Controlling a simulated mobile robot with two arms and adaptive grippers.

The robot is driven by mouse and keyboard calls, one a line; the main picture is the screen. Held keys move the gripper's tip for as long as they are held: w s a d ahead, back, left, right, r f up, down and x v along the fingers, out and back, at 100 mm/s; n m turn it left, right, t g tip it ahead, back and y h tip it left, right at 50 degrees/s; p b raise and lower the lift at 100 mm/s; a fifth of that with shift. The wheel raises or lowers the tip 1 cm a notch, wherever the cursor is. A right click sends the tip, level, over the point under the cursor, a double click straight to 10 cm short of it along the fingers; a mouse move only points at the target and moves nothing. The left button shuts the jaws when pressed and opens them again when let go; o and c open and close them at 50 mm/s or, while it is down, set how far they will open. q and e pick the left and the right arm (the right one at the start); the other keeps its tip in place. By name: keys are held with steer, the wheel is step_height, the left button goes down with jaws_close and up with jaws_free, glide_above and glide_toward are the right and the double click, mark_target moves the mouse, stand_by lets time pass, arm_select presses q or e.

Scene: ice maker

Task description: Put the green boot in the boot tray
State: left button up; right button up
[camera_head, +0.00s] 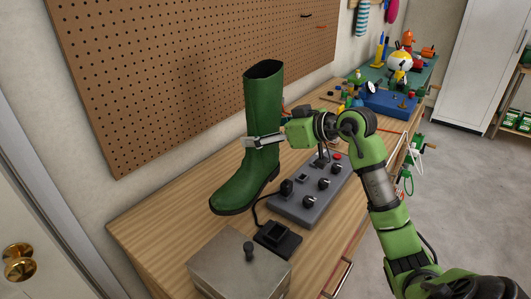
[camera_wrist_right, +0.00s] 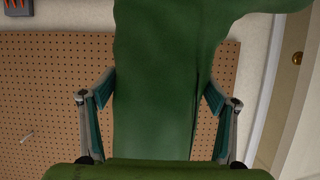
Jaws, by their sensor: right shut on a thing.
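The green boot (camera_head: 262,110) is upright above the left part of the wooden workbench, its toe toward the lower left in the head view. My right gripper (camera_head: 264,141) is shut on the boot's shaft, reaching in from the right. In the right wrist view the boot shaft (camera_wrist_right: 155,80) fills the middle, with a finger on each side. I cannot tell whether the sole touches the bench or hangs just above it. I cannot make out a boot tray in either view. My left gripper is not in view.
A grey control box (camera_head: 312,195) with black knobs and a cabled black block (camera_head: 278,238) sit right of the boot. A grey metal box (camera_head: 238,265) stands in front. A pegboard (camera_head: 190,70) is behind. Toys on a blue base (camera_head: 390,101) are at the far end.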

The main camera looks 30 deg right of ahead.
steer(key=w+f, duration=0.1)
steer(key=w+d+f, duration=0.2)
steer(key=w, duration=0.1)
steer(key=shift+f, duration=0.35)
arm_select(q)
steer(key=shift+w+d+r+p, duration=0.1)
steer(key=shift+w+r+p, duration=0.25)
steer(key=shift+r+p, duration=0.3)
arm_select(e)
step_height(320, 180, down, 6)
steer(key=w+d, duration=0.1)
steer(key=shift+w+d+r, duration=0.15)
steer(key=shift+w+d, duration=0.1)
steer(key=shift+d, duration=0.1)
steer(key=o, duration=1.7)
steer(key=shift+f, duration=0.25)
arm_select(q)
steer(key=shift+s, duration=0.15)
arm_select(e)
steer(key=shift+o, duration=0.7)
steer(key=shift+s+r, duration=0.1)
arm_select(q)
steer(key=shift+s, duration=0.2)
